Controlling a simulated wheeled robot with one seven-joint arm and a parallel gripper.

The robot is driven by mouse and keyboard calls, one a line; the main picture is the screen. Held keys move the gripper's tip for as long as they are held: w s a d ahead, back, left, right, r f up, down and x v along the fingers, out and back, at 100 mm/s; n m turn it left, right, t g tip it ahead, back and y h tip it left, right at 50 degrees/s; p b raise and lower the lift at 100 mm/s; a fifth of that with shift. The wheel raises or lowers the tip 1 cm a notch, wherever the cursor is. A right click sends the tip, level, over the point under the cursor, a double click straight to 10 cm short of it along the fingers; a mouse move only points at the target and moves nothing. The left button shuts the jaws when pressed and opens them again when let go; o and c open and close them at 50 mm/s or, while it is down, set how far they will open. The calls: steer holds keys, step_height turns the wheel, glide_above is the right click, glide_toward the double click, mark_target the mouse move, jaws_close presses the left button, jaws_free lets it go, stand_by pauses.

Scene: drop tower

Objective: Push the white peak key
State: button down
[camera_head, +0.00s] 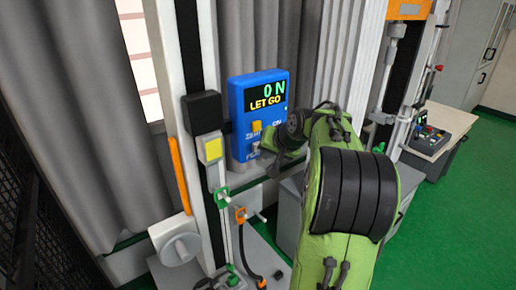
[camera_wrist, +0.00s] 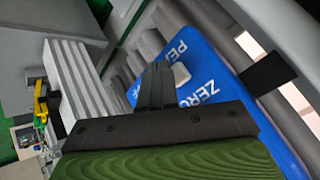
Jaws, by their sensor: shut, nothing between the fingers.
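The blue force display box (camera_head: 236,108) is mounted on the tower's upright, and its screen reads "0 N" and "LET GO". The white peak key (camera_head: 256,148) is low on its front, below a yellow key (camera_head: 256,127), and is partly hidden by my gripper in the head view. In the wrist view the white key (camera_wrist: 181,73) shows beside the lettering "PEAK" and "ZERO". My gripper (camera_wrist: 158,68) is shut and empty, with its fingertips just left of the white key in that view. I cannot tell whether they touch it. In the head view my gripper (camera_head: 264,149) is at the box's lower front.
A black block and yellow-faced part (camera_head: 211,150) sit left of the box on the column. Green and orange clamps (camera_head: 241,215) are below. A grey ribbed column (camera_wrist: 78,75) stands left in the wrist view. A bench with a control box (camera_head: 431,136) is at right.

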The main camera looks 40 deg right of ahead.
stand_by(0.6)
steer(key=shift+w, duration=0.45)
steer(key=shift+w+d+p, duration=0.1)
steer(key=shift+w+p, duration=0.4)
stand_by(0.4)
steer(key=shift+s, duration=0.15)
steer(key=shift+s+b, duration=0.3)
steer(key=shift+s, duration=0.5)
steer(key=s, duration=0.3)
steer(key=s+b, duration=0.1)
steer(key=s, duration=0.1)
steer(key=shift+a, duration=0.4)
